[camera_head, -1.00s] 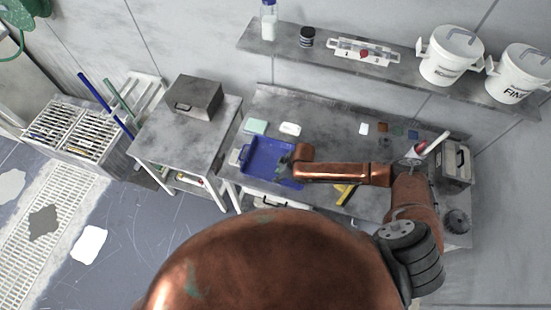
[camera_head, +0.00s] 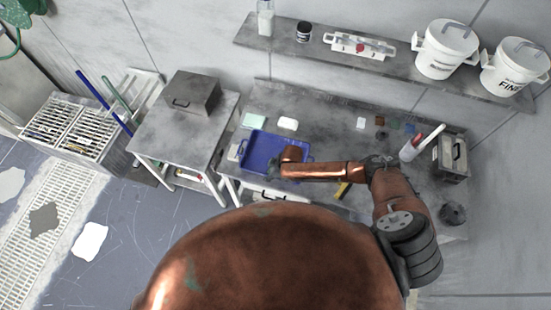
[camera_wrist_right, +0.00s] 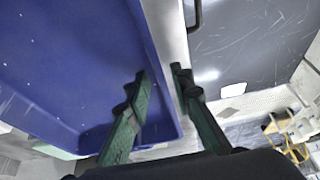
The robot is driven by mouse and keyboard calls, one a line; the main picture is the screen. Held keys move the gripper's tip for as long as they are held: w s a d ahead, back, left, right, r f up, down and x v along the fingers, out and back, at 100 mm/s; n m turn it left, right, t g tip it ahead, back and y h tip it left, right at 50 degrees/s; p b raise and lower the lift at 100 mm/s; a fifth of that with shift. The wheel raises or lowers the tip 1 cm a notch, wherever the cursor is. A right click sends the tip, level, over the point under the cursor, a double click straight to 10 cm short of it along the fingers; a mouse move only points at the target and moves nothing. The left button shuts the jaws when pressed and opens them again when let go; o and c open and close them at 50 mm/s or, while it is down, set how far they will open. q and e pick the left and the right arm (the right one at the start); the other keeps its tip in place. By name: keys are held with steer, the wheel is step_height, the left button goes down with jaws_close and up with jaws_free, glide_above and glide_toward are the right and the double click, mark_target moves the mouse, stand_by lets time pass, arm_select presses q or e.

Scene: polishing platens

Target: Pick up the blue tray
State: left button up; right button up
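The blue tray (camera_head: 258,146) lies on the grey workbench, near its left end in the head view. My right gripper (camera_head: 274,168) is low over the tray's front part, partly hidden by its own wrist. In the right wrist view the tray (camera_wrist_right: 75,60) fills the left side. The right gripper's two green-black fingers (camera_wrist_right: 159,72) are apart. One finger is over the tray's inside and the other is outside its wall, with the rim between them. I see a gap beside the rim and cannot tell whether either finger touches it. My left gripper is not in view.
The workbench (camera_head: 335,112) also holds a white bar (camera_head: 288,123), a light green pad (camera_head: 254,121), a white bottle (camera_head: 411,149) and a grey metal box (camera_head: 450,157). A side table (camera_head: 190,135) with a box stands to the left. A shelf with white buckets (camera_head: 447,48) hangs above.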

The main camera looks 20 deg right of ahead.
jaws_close()
steer(key=shift+r, duration=0.1)
stand_by(0.5)
